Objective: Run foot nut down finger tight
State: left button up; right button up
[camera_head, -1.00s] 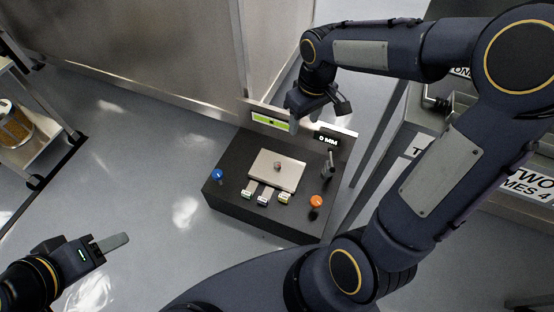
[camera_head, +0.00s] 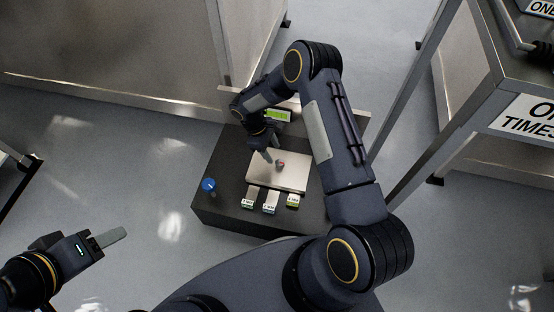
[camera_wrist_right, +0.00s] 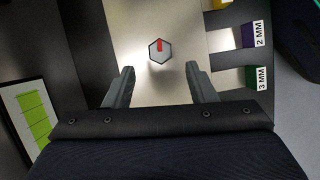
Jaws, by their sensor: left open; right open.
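The foot nut (camera_wrist_right: 159,51) is a grey hexagon with a red mark on its top, on the bright metal plate (camera_wrist_right: 185,20). In the head view the nut (camera_head: 280,164) is small, near the middle of the plate (camera_head: 298,179). My right gripper (camera_wrist_right: 160,85) is open and empty, its fingers pointing at the nut, which lies beyond and between the fingertips. In the head view the right gripper (camera_head: 271,157) is just left of the nut; I cannot tell its height. My left gripper (camera_head: 108,238) is away at the lower left, with nothing visible in it.
The plate sits on a dark box (camera_head: 222,170). A blue knob (camera_head: 209,185) stands at its left. Labelled blocks line the plate's front edge, including a green "3 MM" one (camera_wrist_right: 254,77). A green display (camera_head: 278,115) is behind. A metal stand (camera_head: 480,110) is at right.

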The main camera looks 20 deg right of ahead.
aim_at(279, 162)
jog(key=b+x, duration=0.1)
jog(key=x, duration=0.5)
jog(key=shift+a, duration=0.1)
jog(key=shift+c, duration=0.3)
jog(key=c, duration=0.9)
jog(key=shift+b, duration=0.3)
